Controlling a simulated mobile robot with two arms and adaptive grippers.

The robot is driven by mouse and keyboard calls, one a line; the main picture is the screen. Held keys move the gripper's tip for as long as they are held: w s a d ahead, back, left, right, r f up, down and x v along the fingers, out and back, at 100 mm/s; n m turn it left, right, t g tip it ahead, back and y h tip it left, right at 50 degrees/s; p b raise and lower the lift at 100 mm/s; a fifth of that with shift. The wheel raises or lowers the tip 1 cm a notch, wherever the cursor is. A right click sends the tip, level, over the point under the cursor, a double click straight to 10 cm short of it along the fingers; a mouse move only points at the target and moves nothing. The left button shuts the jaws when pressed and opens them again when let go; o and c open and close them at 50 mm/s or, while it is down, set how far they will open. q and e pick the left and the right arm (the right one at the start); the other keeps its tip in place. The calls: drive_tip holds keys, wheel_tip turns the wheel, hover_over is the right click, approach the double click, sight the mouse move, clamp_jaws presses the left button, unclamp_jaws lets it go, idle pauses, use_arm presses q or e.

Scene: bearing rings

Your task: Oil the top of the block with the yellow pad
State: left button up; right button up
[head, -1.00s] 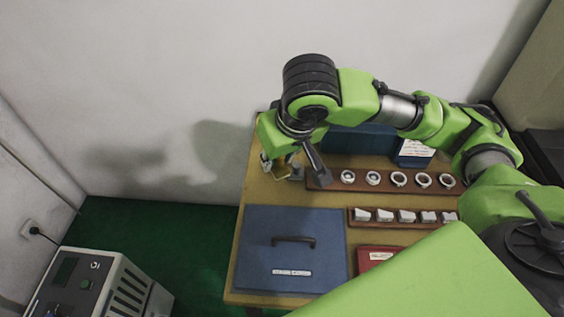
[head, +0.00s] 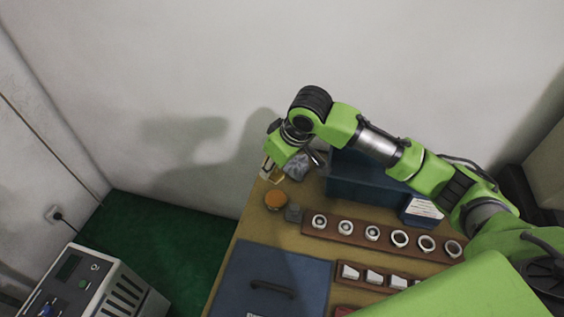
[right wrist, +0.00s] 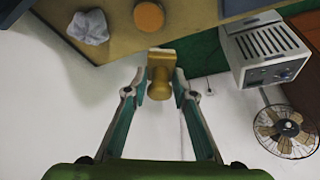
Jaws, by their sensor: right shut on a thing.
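My right gripper (right wrist: 161,86) is shut on the yellow pad (right wrist: 160,66), a brass-yellow piece with a narrower rounded grip between the fingers. In the head view my right gripper (head: 268,168) hangs at the table's far left corner, partly hidden by its own wrist. The pad's working face cannot be made out. A small dark grey block (head: 293,213) stands on the table, at the left end of the ring rack. It is apart from the gripper, and its top looks plain. My left gripper is not in view.
A round orange-topped tin (head: 276,200) stands beside the block. A crumpled grey cloth (head: 296,167) lies behind them. A blue bin (head: 372,182), a ring rack (head: 382,239), a rack of white pieces (head: 345,285) and a blue lidded case (head: 245,270) fill the table.

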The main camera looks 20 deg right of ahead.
sight(271, 197)
drive_tip(key=w+f+n+b, duration=0.1)
drive_tip(key=f, duration=0.3)
drive_tip(key=w+d+f+n+b, duration=0.1)
drive_tip(key=f, duration=0.4)
drive_tip(key=w+f+n+y+b, duration=0.1)
drive_tip(key=f, duration=0.4)
drive_tip(key=shift+w+d+f+n+g+b, duration=0.2)
drive_tip(key=shift+w+d+n+g+b, duration=0.1)
drive_tip(key=shift+g+b, duration=0.1)
drive_tip(key=shift+f, duration=0.45)
idle(0.8)
drive_tip(key=shift+s+f, duration=0.15)
idle(1.6)
drive_tip(key=shift+p, duration=0.4)
wheel_tip(271, 197, up, 7)
drive_tip(key=p, duration=0.7)
